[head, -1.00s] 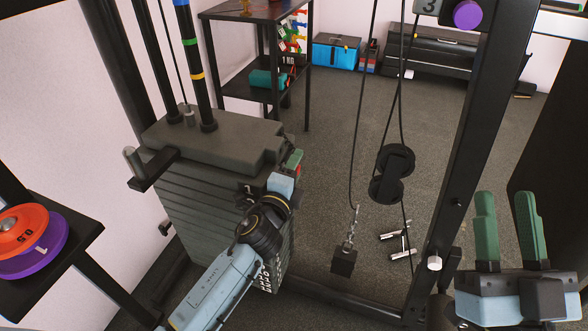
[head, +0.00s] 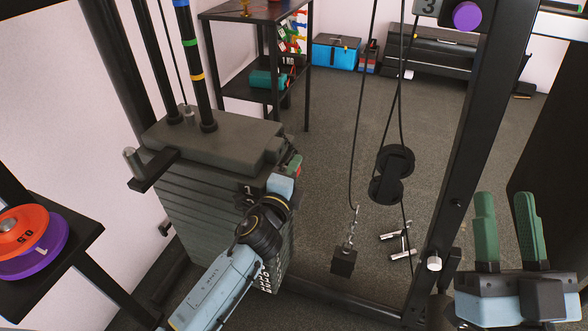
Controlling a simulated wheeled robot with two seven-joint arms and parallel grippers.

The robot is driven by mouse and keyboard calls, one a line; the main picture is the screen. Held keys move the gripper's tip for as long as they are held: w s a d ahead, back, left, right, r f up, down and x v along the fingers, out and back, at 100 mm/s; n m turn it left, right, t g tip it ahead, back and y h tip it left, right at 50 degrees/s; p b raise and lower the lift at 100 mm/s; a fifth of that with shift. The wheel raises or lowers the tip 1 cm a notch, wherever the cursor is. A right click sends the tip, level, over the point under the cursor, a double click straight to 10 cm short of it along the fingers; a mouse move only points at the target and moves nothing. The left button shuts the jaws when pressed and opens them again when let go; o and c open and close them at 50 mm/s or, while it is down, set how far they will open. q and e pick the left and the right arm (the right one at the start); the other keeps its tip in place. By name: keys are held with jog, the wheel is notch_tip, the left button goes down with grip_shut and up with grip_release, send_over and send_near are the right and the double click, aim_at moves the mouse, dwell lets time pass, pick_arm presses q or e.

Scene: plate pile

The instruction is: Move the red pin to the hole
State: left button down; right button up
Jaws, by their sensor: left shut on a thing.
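The plate pile (head: 200,190) is a stack of dark grey weight plates with white numbers down its front edge. My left gripper (head: 293,164) is at the upper right front of the pile, close to its top plates. It is shut on the red pin (head: 298,168), of which only a small red part shows beside the green fingertip; my gripper and wrist hide the rest. The holes in the plates are mostly hidden behind my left arm. My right gripper (head: 508,228) is open and empty at the lower right, with its two green fingers pointing up.
A black frame post (head: 468,150) stands between my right gripper and the pile. A pulley (head: 393,174) and a black block (head: 344,262) hang on cables right of the pile. A rack with orange and purple discs (head: 35,232) is at the left.

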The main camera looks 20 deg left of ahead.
pick_arm(q)
jog(key=shift+d, duration=0.15)
jog(key=d+b, duration=0.2)
jog(key=d, duration=0.6)
jog(key=shift+s+d, duration=0.15)
jog(key=shift+d, duration=0.05)
dwell(0.9)
jog(key=shift+b, duration=0.3)
jog(key=shift+n, duration=0.4)
